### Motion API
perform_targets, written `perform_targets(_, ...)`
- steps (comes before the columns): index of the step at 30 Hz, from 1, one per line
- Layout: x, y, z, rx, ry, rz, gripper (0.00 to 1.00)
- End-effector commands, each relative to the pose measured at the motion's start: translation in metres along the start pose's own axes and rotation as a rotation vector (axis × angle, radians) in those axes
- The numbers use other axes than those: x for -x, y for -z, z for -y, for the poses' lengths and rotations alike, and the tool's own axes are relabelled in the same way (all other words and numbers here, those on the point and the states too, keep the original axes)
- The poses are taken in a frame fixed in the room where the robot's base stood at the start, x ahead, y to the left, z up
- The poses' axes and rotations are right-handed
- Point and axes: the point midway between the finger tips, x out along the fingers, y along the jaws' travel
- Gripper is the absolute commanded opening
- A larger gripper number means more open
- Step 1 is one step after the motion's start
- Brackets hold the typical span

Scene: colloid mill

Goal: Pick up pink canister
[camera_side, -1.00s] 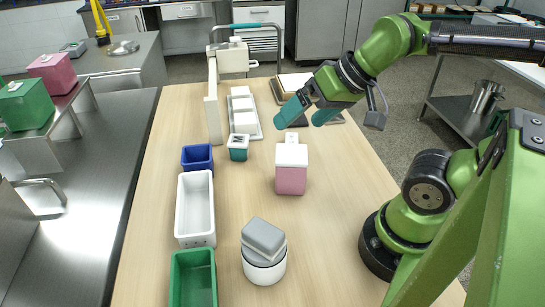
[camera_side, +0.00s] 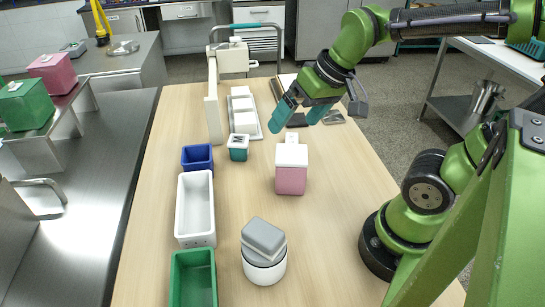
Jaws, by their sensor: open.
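The pink canister (camera_side: 291,180) stands upright on the wooden table, right of the middle. It has a white lid (camera_side: 291,155) with a small white raised piece at its back edge. My gripper (camera_side: 296,121), with teal fingers, is open and empty. In the picture it shows just above and behind the canister, its fingers pointing down and to the left. It looks apart from the canister. The exact height and depth gap cannot be told from this view.
Left of the canister stand a blue bin (camera_side: 197,157), a white bin (camera_side: 181,212), a green bin (camera_side: 178,282) and a small teal box (camera_side: 238,152). A white pot with grey lid (camera_side: 264,262) stands in front. A tray with white blocks (camera_side: 257,133) lies behind. Table around the canister is clear.

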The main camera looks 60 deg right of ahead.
Motion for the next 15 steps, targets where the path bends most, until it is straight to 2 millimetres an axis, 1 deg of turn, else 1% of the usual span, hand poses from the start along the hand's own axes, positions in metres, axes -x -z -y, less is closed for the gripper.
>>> perform_targets(1, -0.009, 0.009, -0.007, 0.064, -0.039, 0.067, 1.00)
perform_targets(3, -0.019, 0.020, -0.017, 0.201, -0.083, 0.164, 1.00)
perform_targets(7, -0.032, 0.037, -0.035, 0.485, -0.119, 0.348, 1.00)
perform_targets(10, -0.032, 0.044, -0.043, 0.661, -0.110, 0.436, 1.00)
perform_targets(12, -0.027, 0.046, -0.044, 0.751, -0.099, 0.463, 1.00)
perform_targets(15, -0.024, 0.044, -0.045, 0.829, -0.082, 0.487, 1.00)
